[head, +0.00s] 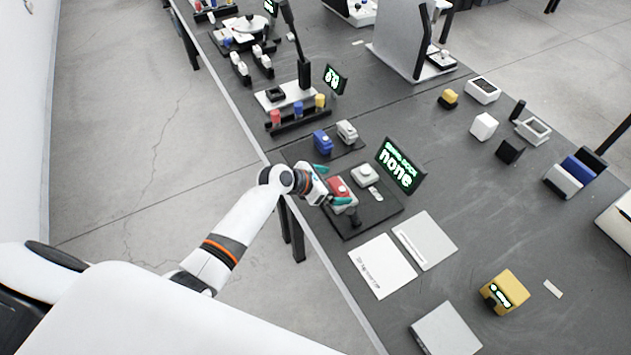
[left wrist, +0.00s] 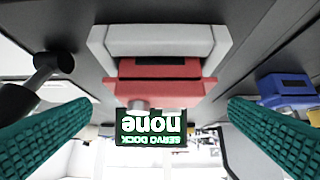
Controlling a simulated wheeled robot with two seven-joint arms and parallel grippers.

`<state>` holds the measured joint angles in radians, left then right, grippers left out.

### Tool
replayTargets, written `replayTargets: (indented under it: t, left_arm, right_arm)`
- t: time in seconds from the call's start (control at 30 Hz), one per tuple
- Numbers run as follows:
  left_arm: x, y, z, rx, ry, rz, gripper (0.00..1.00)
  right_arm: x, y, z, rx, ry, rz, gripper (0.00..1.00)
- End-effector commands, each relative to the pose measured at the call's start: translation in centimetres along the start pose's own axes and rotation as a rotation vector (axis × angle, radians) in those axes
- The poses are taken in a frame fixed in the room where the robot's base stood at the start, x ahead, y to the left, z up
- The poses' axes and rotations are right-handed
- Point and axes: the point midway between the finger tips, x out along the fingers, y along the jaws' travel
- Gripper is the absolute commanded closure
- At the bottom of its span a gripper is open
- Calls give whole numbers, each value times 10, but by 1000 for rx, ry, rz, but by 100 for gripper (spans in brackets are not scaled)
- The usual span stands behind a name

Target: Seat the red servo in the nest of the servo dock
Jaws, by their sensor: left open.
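The red servo (head: 339,186) is at the servo dock (head: 378,212), a dark plate with a sign (head: 401,165) reading "none". In the left wrist view the red servo (left wrist: 160,69) lies against a light grey U-shaped nest (left wrist: 101,45), its silver knob towards the sign (left wrist: 152,128). I cannot tell whether it is fully down in the nest. My left gripper (head: 332,184) is open over the dock. Its teal fingers (left wrist: 160,125) stand apart on either side of the servo, with gaps showing in the wrist view. My right gripper is not in view.
A blue servo (head: 322,141) and a grey servo (head: 347,132) stand behind the dock. A white block (head: 365,175) sits on the dock plate. A dark lever (left wrist: 50,68) stands beside the nest. A printed sheet (head: 382,266) and grey panel (head: 425,240) lie in front.

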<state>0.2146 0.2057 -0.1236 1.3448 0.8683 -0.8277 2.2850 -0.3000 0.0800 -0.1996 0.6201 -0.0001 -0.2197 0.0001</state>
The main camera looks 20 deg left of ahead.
Motion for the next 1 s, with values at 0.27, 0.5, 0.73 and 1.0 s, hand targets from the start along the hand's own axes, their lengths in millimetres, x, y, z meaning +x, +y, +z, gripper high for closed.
replayTargets:
  t: [0.27,0.5,0.73,1.0]
  left_arm:
    - [-56,0,1,2,-1,-2,1]
    - [-93,0,0,1,-1,-1,1]
    - [-104,0,0,1,0,0,1]
    - [-104,0,0,1,-1,0,1]
  right_arm:
    - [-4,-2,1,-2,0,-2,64]
    - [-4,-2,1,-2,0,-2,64]
    - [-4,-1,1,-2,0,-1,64]
    - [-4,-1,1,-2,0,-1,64]
